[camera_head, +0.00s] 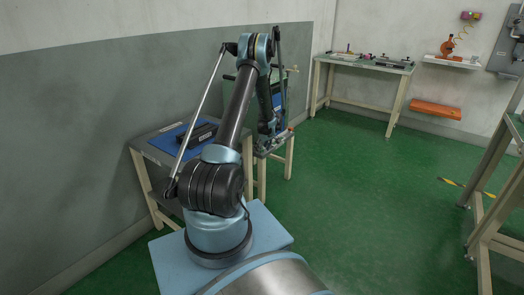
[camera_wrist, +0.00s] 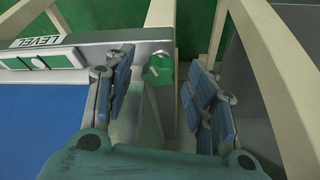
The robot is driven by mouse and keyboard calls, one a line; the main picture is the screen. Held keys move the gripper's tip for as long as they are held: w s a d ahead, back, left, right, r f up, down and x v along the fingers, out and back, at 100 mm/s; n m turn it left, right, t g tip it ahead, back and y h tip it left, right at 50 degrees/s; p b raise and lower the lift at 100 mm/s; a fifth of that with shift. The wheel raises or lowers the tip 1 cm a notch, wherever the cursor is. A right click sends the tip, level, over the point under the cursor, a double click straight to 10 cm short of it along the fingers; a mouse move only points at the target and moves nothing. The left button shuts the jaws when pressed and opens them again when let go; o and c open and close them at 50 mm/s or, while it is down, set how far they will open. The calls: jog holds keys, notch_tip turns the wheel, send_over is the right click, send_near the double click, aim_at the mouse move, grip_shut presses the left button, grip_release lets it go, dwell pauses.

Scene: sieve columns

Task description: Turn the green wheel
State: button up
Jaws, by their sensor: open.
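The green wheel (camera_wrist: 157,70) shows in the wrist view as a small green knob with a pale bar across it, mounted on the grey edge of a table. My gripper (camera_wrist: 160,88) is open, with one blue-padded finger to the left of the wheel and the other to its right. The fingers are apart from the wheel, and nothing is held between them. In the head view my arm reaches down to the table by the wall, and my gripper (camera_head: 273,139) is small there. The wheel cannot be made out in that view.
In the head view a table with a blue mat (camera_head: 172,139) stands by the wall. Another table (camera_head: 365,64) stands at the back. The green floor on the right is largely clear.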

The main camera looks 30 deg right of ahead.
jog(key=shift+w+f, duration=0.15)
jog(key=shift+f, duration=0.15)
jog(key=c, duration=1.1)
jog(key=shift+o, duration=0.2)
jog(key=shift+m, duration=0.3)
jog(key=m+h, duration=0.1)
jog(key=m, duration=0.3)
jog(key=shift+a+h, duration=0.35)
jog(key=shift+h, duration=0.05)
jog(key=shift+w+a+m+g+h, duration=0.15)
jog(key=shift+m+g+h, duration=0.3)
jog(key=shift+m, duration=1.15)
jog(key=o, duration=1.1)
jog(key=shift+c, duration=0.2)
